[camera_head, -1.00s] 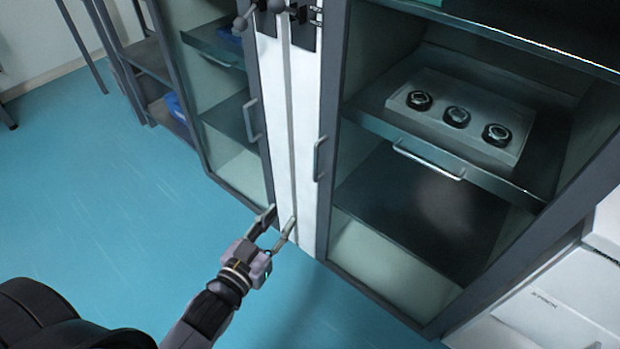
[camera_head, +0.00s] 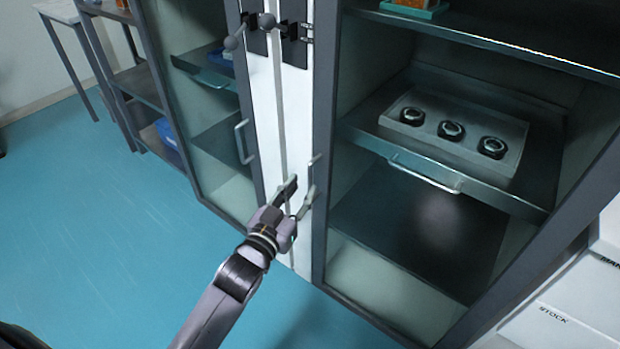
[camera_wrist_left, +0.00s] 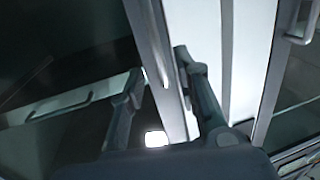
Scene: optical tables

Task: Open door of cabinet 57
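Two glass-fronted cabinets stand side by side, and no number 57 is readable on either. The right cabinet (camera_head: 322,215) has a dark grey door frame with a vertical metal handle (camera_head: 313,178) on its left edge. The left cabinet (camera_head: 158,85) has a similar handle (camera_head: 243,140) on its right edge. My left gripper (camera_head: 298,193) is open in front of the right cabinet's handle, its fingers by the handle's lower part. In the left wrist view the open gripper's fingers (camera_wrist_left: 163,85) stand apart; whether they touch the handle I cannot tell. My right gripper is out of view.
White panels (camera_head: 268,110) fill the gap between the cabinets, with dark knobbed fittings (camera_head: 267,21) on top. Inside the right cabinet a tray (camera_head: 455,135) holds three round black parts. White boxes (camera_head: 555,310) stand at the lower right. Blue floor (camera_head: 100,240) is open at left.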

